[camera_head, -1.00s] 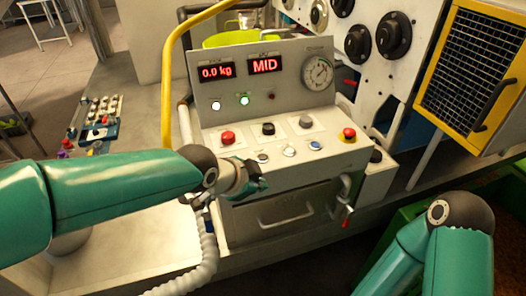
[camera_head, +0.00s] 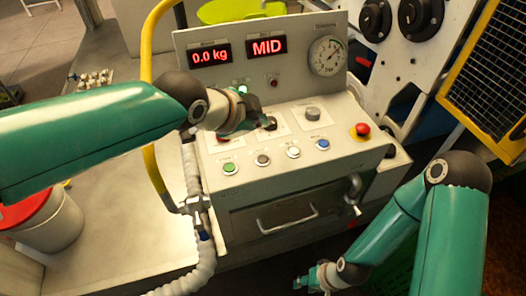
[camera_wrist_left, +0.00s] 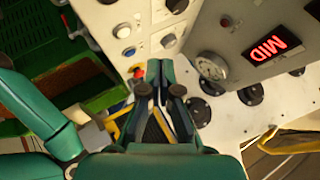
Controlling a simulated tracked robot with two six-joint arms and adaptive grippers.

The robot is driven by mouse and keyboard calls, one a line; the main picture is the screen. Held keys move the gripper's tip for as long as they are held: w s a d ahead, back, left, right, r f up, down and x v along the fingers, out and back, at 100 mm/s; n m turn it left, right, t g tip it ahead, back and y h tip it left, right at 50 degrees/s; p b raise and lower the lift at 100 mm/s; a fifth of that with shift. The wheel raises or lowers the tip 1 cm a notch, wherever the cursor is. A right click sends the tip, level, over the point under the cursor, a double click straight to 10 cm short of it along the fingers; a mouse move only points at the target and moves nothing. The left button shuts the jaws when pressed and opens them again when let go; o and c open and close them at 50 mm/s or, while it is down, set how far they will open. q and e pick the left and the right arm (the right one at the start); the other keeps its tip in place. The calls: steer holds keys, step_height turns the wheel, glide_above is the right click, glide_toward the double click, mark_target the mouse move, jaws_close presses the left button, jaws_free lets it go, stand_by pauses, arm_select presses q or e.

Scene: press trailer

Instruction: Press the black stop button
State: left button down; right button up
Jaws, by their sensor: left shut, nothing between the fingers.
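The black button (camera_head: 271,122) is in the upper row of the grey control panel (camera_head: 330,170), between the covered left end and a grey knob (camera_head: 313,114). My left gripper (camera_head: 262,117) is shut and empty, its tips right beside the black button in the head view and partly covering it. I cannot tell whether they touch. In the left wrist view my shut fingers (camera_wrist_left: 163,68) point over the panel, and a dark button (camera_wrist_left: 177,5) shows at the top edge. My right gripper (camera_head: 303,283) is low in front of the panel; its jaws are too small to read.
A red emergency knob (camera_head: 360,130) stands on the panel's right. Green, brown, white and blue buttons line the front row, including the blue one (camera_head: 323,144). The display (camera_head: 267,47) reads MID. A drawer handle (camera_head: 288,220) and yellow pipe (camera_head: 150,170) are near my arms.

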mark_target(261, 161)
arm_select(q)
steer(key=f+b, duration=0.2)
steer(key=f, duration=0.1)
steer(key=f+b, duration=0.5)
steer(key=f, duration=0.1)
steer(key=shift+w+d, duration=0.1)
steer(key=shift+d, duration=0.25)
stand_by(1.2)
steer(key=shift+f+b, duration=0.35)
steer(key=shift+b, duration=0.25)
steer(key=shift+f+b, duration=0.4)
stand_by(0.5)
steer(key=shift+r, duration=0.2)
steer(key=shift+r+p, duration=0.65)
